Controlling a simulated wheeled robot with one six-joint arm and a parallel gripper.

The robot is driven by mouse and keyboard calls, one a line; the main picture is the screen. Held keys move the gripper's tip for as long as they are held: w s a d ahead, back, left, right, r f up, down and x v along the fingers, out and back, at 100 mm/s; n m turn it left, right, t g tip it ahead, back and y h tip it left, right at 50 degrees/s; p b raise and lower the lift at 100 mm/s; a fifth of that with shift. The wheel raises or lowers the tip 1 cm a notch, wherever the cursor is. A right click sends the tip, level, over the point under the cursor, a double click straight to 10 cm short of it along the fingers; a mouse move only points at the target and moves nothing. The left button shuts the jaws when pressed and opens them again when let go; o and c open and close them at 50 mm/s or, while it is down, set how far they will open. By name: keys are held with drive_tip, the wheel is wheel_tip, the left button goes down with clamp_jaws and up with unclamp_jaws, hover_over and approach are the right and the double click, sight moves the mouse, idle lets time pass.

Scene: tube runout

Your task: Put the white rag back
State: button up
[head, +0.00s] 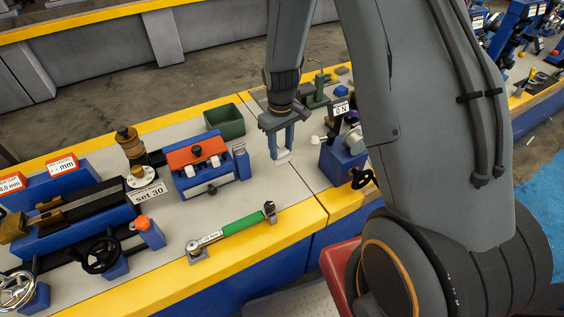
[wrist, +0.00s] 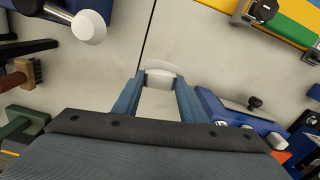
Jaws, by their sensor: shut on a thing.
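My gripper (head: 281,148) points down over the grey bench top, near the seam between two bench sections. It is shut on the white rag (head: 284,157), a small pale piece at the fingertips. In the wrist view my gripper (wrist: 160,92) has the rag (wrist: 161,70) between its two blue fingers, with the rag's edge beyond the tips. The rag is close to the bench top; I cannot tell whether it touches. Most of the rag is hidden by the fingers.
Left of my gripper stand a blue box with an orange top (head: 197,155) and a green bin (head: 225,121). To the right is a blue device with a 0 N display (head: 341,107). A green-handled wrench (head: 240,225) lies near the yellow front edge. Bare bench lies between.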

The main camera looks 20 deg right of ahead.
sight(282, 151)
drive_tip(key=shift+f+p, duration=0.7)
drive_tip(key=shift+f, duration=2.4)
drive_tip(key=shift+f, duration=0.15)
drive_tip(key=o, duration=1.1)
wheel_tip(282, 151, up, 12)
drive_tip(key=b, duration=0.3)
drive_tip(key=s+r+m, duration=0.2)
drive_tip(key=s+r, duration=0.3)
drive_tip(key=s, duration=0.3)
drive_tip(key=s+r+m+t, duration=0.1)
drive_tip(key=s+r+m, duration=0.1)
drive_tip(key=s+r, duration=0.3)
drive_tip(key=s, duration=0.4)
drive_tip(key=shift+s+r, duration=0.15)
drive_tip(key=shift+s, duration=0.05)
drive_tip(key=shift+d, duration=0.1)
